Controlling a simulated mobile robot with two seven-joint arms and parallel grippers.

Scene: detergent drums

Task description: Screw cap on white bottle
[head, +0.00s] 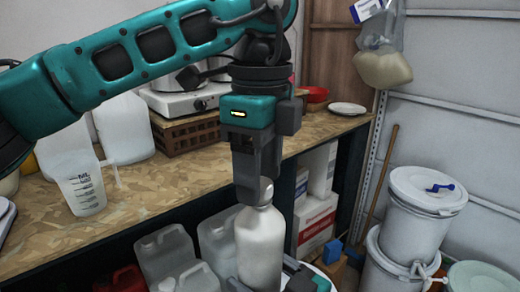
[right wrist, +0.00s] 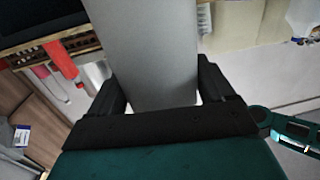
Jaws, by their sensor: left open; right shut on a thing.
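The white bottle (head: 260,245) stands upright at the bottom centre of the head view. It also fills the upper middle of the right wrist view (right wrist: 150,50), between the fingers of my right gripper (right wrist: 160,95), which is shut on it. A pale, rounded cap (head: 266,188) shows at the bottle's top; whether it is fully seated I cannot tell. My left gripper (head: 257,180) points straight down over the bottle top, its jaws open around or right beside the cap. One finger hides part of the cap and neck.
A wooden worktop (head: 150,195) runs behind, with a measuring jug (head: 82,190) on it. Translucent canisters (head: 168,255) stand left of the bottle. White drums (head: 425,200) stand at the right. Boxes (head: 316,215) sit under the worktop.

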